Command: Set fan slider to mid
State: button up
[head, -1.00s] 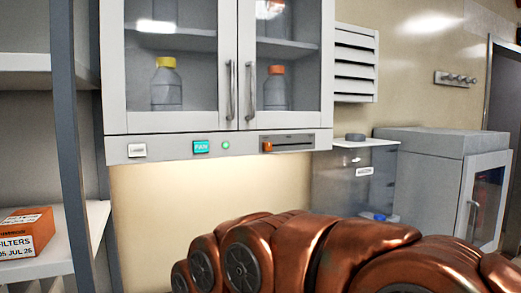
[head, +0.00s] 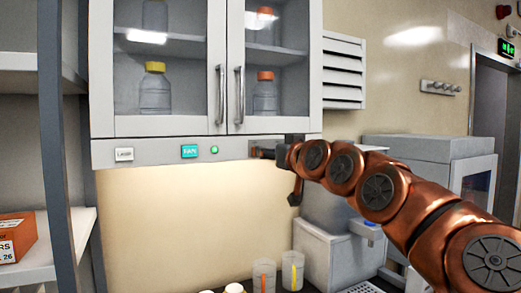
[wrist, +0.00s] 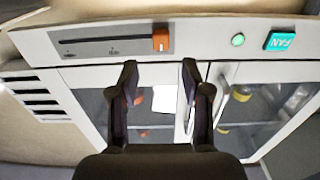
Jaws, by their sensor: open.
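The fan slider's orange knob (wrist: 160,39) shows in the wrist view at the right end of its dark slot (wrist: 105,40). The slot sits on a grey plate with small markings, on the hood's front strip. The wrist view is upside down compared with the head view. My gripper (wrist: 159,66) is open and empty. Its two fingertips are either side of the knob's line and appear just short of it, not around it. In the head view my gripper (head: 284,165) is in front of the strip and hides most of the slider.
A teal FAN button (head: 189,151), a green lamp (head: 214,150) and a white LAMP switch (head: 124,154) are on the same strip. Glass cabinet doors with handles (head: 239,95) are above. Beakers (head: 292,270) stand below. A shelf post (head: 62,150) is at left.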

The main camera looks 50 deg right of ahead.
jog(key=p+x, duration=0.1)
jog(key=x, duration=0.5)
jog(key=shift+p, duration=0.35)
grip_shut()
dwell(0.3)
